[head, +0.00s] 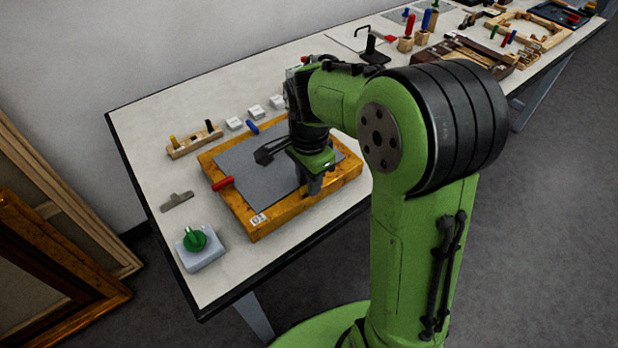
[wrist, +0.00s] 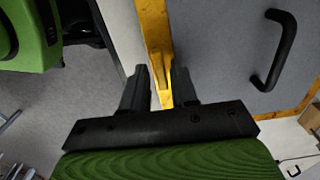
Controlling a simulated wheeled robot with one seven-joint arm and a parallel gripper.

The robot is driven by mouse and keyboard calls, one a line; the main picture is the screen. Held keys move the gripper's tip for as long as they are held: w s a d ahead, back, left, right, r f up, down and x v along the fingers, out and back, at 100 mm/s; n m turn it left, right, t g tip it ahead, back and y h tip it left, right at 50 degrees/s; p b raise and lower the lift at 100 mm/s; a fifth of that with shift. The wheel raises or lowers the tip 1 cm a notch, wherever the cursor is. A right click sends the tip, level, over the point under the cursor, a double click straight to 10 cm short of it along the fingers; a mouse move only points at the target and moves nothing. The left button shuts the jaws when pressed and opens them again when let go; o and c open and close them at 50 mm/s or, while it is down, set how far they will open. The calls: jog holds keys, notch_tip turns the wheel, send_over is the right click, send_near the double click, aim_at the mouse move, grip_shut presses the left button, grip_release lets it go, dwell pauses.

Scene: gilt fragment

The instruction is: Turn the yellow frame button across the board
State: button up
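The gilt frame (head: 245,218) lies flat on the bench around a grey board (head: 240,168) with a black handle (wrist: 281,48). In the wrist view, the yellow button (wrist: 159,66) seems to lie along the yellow frame rail (wrist: 153,22), between my fingers; its outline is hard to separate from the rail. My gripper (wrist: 160,75) is open, one finger on either side, with visible gaps. In the head view, my gripper (head: 314,185) is over the frame's near right side and hides the yellow button. A red button (head: 222,184) and a blue button (head: 253,127) sit on other sides.
A green knob on a grey box (head: 200,252) stands at the bench's near left corner. A wooden block with pegs (head: 194,141), a flat grey tool (head: 177,201) and small white blocks (head: 256,111) lie around the frame. Tools crowd the far bench end.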

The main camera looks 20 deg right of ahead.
grip_shut()
jog(key=shift+n, duration=0.4)
jog(key=n+p, duration=0.1)
jog(key=n, duration=0.2)
jog(key=shift+r, duration=0.1)
jog(key=n+p, duration=0.1)
jog(key=n, duration=0.2)
jog(key=shift+n, duration=0.3)
jog(key=n+p, duration=0.1)
jog(key=n, duration=0.4)
jog(key=shift+n+p, duration=0.3)
jog(key=n, duration=0.4)
jog(key=shift+n+p, duration=0.4)
